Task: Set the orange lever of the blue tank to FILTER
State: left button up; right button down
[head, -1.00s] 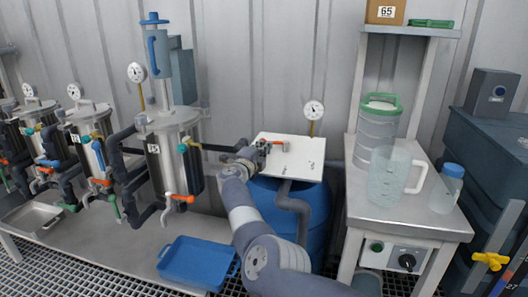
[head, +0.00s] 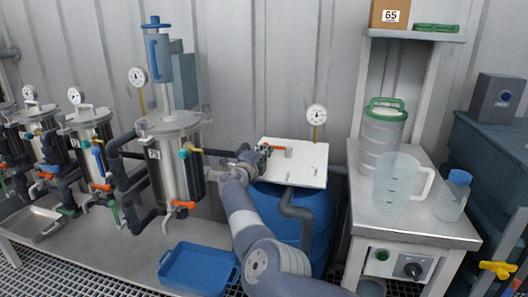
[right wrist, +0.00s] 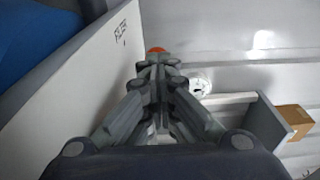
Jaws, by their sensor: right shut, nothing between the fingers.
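The blue tank (head: 312,222) stands right of centre in the head view, with a white panel (head: 306,168) on top. The orange lever (head: 276,149) is small at the panel's upper left part, pointing roughly sideways in the picture. My right gripper (head: 264,150) is at the lever's left end; whether they touch cannot be told. In the right wrist view its fingers (right wrist: 157,60) are shut and empty, with an orange tip (right wrist: 157,50) just beyond them. The panel there carries the word FILTER (right wrist: 120,37). The gripper hides part of the lever. My left gripper is out of view.
A steel filter vessel (head: 178,160) with its own orange-handled valve (head: 181,205) stands left of my right arm. A blue tray (head: 198,268) lies in front. A bench (head: 410,222) with a clear jug (head: 397,185) stands to the right. A gauge (head: 316,115) rises behind the panel.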

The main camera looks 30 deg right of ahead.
jog(key=shift+d+r, duration=0.1)
jog(key=shift+r, duration=0.15)
